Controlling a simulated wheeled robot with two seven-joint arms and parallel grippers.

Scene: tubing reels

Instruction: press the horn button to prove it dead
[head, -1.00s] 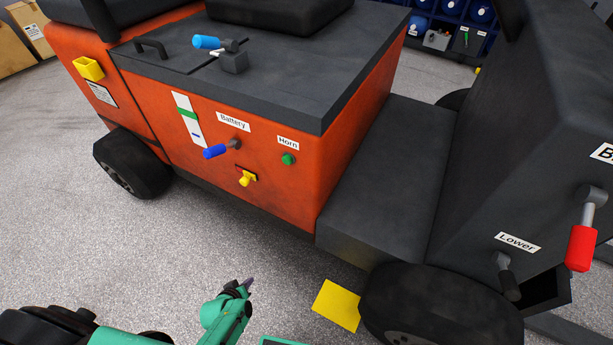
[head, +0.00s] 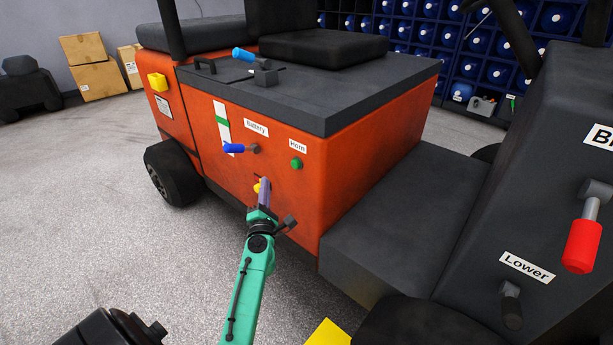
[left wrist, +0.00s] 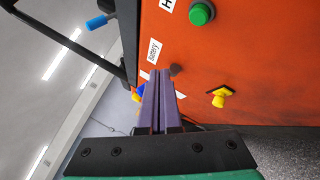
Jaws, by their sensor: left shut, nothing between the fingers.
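The green horn button (head: 297,163) sits on the orange side panel of the truck, under a white "Horn" label (head: 298,146). In the left wrist view the button (left wrist: 201,13) is at the top, right of the fingers. My left gripper (head: 264,183) is shut and empty, its purple fingers pointing at the panel below and left of the button. The fingers (left wrist: 156,76) also show closed together in the left wrist view. They look apart from the button. My right gripper is not in view.
A blue battery lever (head: 235,148) is left of the button. A yellow knob (left wrist: 219,97) is below it, partly hidden by my fingers in the head view. A dark step (head: 400,215) juts out at right, with a red-handled lever (head: 582,245) beyond.

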